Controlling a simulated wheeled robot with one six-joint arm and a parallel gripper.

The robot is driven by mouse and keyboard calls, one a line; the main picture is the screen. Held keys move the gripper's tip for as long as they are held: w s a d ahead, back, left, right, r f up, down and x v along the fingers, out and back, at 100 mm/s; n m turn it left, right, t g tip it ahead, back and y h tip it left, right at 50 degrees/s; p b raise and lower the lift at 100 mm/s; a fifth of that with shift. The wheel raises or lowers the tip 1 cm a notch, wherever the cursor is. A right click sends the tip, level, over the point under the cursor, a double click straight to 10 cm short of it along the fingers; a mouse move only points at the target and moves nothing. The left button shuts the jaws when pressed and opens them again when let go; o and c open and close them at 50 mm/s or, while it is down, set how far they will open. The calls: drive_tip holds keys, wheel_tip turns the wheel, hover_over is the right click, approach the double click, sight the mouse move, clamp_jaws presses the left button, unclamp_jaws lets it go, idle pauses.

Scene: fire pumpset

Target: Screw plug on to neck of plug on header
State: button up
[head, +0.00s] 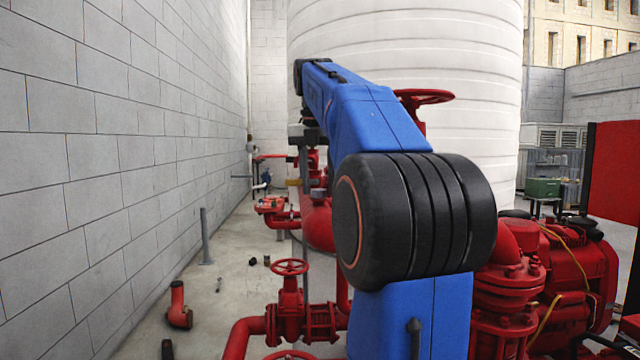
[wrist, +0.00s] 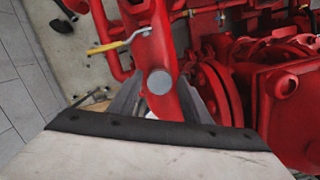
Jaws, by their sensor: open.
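In the wrist view a red header pipe (wrist: 158,45) runs down between the fingers of my gripper (wrist: 160,104). A round grey disc (wrist: 160,82) faces the camera on this pipe. I cannot tell if it is the plug or the open end of the neck. My gripper is open, one grey finger on each side of the pipe, and I see no clear contact. A yellow-handled lever (wrist: 108,46) joins the pipe at upper left. In the head view my gripper (head: 305,170) hangs beside red piping, partly hidden by my blue arm.
A grey block wall (head: 120,150) stands on the left and a white tank (head: 450,60) behind. Red valves (head: 290,300) and a red pump (head: 575,270) crowd the front and right. A loose red pipe elbow (head: 178,305) and small dark pieces (head: 267,260) lie on the floor.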

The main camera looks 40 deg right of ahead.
clamp_jaws()
drive_tip(key=m, duration=0.4)
drive_tip(key=shift+m+g, duration=0.3)
drive_tip(key=m, duration=0.4)
drive_tip(key=shift+m+g, duration=0.3)
idle(0.4)
drive_tip(key=m, duration=0.4)
drive_tip(key=shift+m+g, duration=0.3)
